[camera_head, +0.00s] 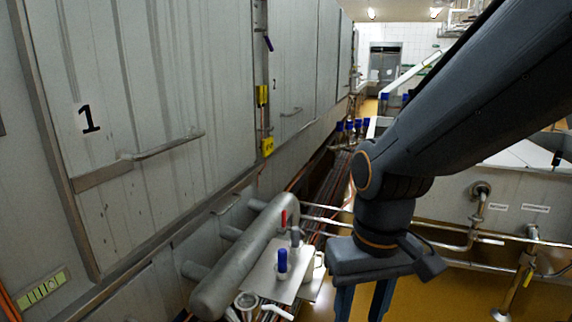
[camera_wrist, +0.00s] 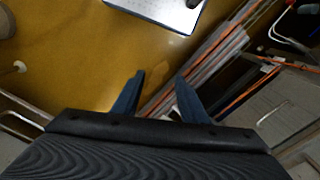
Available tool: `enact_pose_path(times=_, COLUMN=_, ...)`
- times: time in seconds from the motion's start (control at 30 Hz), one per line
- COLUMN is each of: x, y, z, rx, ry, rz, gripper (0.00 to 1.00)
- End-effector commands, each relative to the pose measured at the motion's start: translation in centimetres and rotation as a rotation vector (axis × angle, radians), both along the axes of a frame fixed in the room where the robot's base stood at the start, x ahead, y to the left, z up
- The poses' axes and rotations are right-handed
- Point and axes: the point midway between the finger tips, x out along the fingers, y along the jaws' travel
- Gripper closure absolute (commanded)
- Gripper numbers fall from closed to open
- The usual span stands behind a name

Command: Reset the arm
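My gripper (camera_head: 363,302) hangs below my dark arm at the lower right of centre in the head view, pointing down. Its two blue fingers stand apart with nothing between them. In the wrist view the gripper (camera_wrist: 158,85) shows both fingertips apart, with yellow floor and bundled pipes beyond them. The fingertips are cut off by the lower edge of the head view.
A grey cabinet wall with a door marked 1 (camera_head: 140,130) stands at left. A thick grey pipe (camera_head: 245,258) and a blue-handled valve (camera_head: 282,262) lie left of my gripper. Steel pipes (camera_head: 470,245) run at right above yellow floor (camera_head: 450,292).

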Motion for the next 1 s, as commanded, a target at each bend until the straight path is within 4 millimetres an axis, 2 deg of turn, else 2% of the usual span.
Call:
enact_pose_path(times=0.03, x=-0.1, y=-0.4, z=1.1, rx=-0.002, ry=0.002, rz=-0.015, gripper=0.61)
enact_pose_path(times=0.2, x=-0.1, y=-2.4, z=3.5, rx=-0.014, ry=0.005, rz=-0.071, gripper=0.61)
enact_pose_path(times=0.5, x=-0.4, y=-5.9, z=7.3, rx=-0.029, ry=0.009, rz=-0.17, gripper=0.61)
enact_pose_path(times=0.7, x=-0.6, y=-7.4, z=8.4, rx=-0.034, ry=0.007, rz=-0.208, gripper=0.61)
enact_pose_path(times=1.0, x=-0.6, y=-7.6, z=8.4, rx=-0.036, ry=0.007, rz=-0.217, gripper=0.61)
